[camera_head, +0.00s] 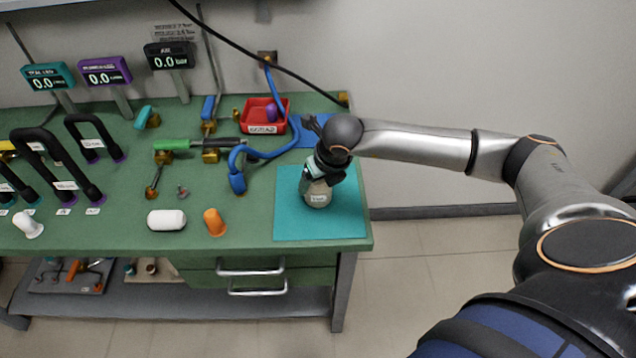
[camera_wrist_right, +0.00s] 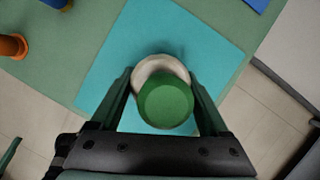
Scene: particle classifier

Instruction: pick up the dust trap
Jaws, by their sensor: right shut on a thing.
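The dust trap (camera_head: 318,198) is a pale, rounded jar with a small label, upright over the teal mat (camera_head: 345,222) at the right end of the bench. In the right wrist view its green top (camera_wrist_right: 166,103) and pale rim show between the two fingers. My right gripper (camera_head: 319,176) comes down from above and is shut on the dust trap. I cannot tell whether its base touches the mat. My left gripper is not in view.
A blue hose (camera_head: 262,152) and a red tray (camera_head: 262,115) lie behind the mat. Black-handled parts and displays fill the left side. The bench's right edge is close to the mat.

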